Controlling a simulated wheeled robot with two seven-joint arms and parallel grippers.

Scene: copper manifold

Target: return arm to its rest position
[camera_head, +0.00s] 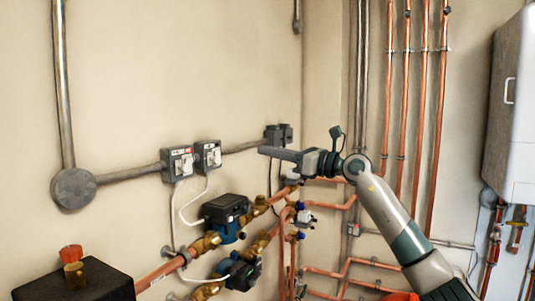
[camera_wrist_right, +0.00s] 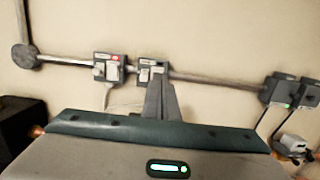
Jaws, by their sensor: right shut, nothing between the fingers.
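My right arm (camera_head: 395,215) comes in from the lower right of the head view and reaches up and left. My right gripper (camera_head: 264,151) points left, with its fingers together and nothing between them. It is in front of the wall, near the two grey switch boxes as seen in the picture. In the right wrist view the closed fingers (camera_wrist_right: 165,88) stand up in the middle, in front of the wall and just below the right one of these boxes. My left arm and gripper are not in view.
Two switch boxes (camera_head: 178,164) sit on a grey conduit. Below are blue-black pumps (camera_head: 227,213) with brass fittings and copper pipes. Vertical copper pipes (camera_head: 424,110) and a white boiler (camera_head: 515,110) are at right. A black box (camera_head: 95,285) is at lower left.

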